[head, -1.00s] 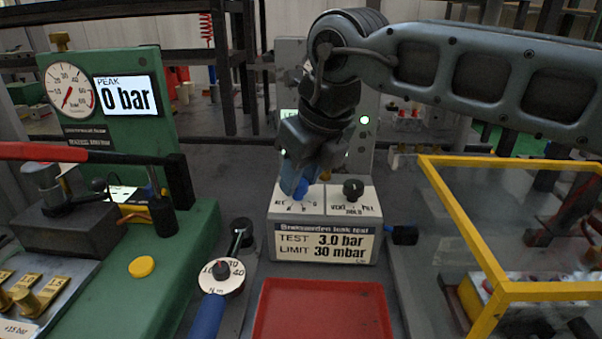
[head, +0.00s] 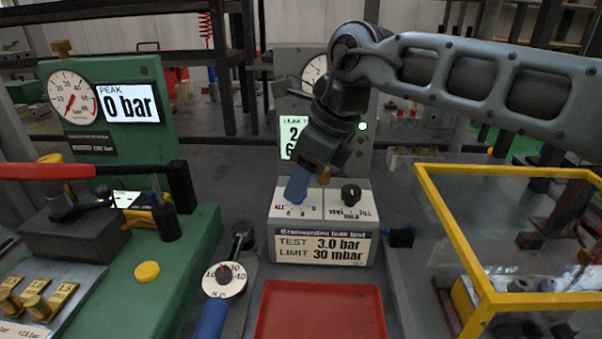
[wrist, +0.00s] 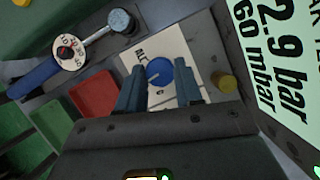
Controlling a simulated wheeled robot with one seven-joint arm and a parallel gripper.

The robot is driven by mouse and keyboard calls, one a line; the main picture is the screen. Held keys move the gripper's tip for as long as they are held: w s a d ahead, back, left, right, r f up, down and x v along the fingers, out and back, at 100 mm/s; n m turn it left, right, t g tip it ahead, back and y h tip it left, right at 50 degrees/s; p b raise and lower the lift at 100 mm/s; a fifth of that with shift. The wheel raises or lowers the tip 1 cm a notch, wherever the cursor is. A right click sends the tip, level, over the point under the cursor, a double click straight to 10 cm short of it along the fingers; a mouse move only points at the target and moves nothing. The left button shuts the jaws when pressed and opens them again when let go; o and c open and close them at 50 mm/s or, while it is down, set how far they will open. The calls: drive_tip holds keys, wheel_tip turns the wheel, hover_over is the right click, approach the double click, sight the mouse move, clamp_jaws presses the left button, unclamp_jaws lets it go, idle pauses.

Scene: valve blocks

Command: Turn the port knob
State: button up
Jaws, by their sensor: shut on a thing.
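The port knob (wrist: 158,71) is a round blue dial with a white pointer line, on the white left plate of the leak test box (wrist: 172,48). In the wrist view it sits between the two blue-grey fingers of my gripper (wrist: 160,78). My gripper (head: 297,188) is shut on the knob, reaching down from above at a tilt. In the head view the fingers largely hide the knob. The letters ALL, A, B show around it on the box (head: 325,228). The pointer's exact setting is hard to read.
A dark vent/fill knob (head: 351,194) stands just right of my gripper. The tester's screen (wrist: 278,55) reads 2.9 bar and 60 mbar. A red tray (head: 320,312) lies in front. A torque wrench (head: 223,280) lies left; a yellow-framed clear guard (head: 480,292) stands right.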

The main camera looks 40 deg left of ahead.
drive_tip(key=shift+w+n+g, duration=0.1)
drive_tip(key=shift+n+g, duration=0.3)
drive_tip(key=shift+n, duration=0.6)
drive_tip(key=o, duration=1)
drive_tip(key=shift+o, duration=0.2)
drive_tip(key=v, duration=0.7)
drive_tip(key=shift+r+p, duration=0.4)
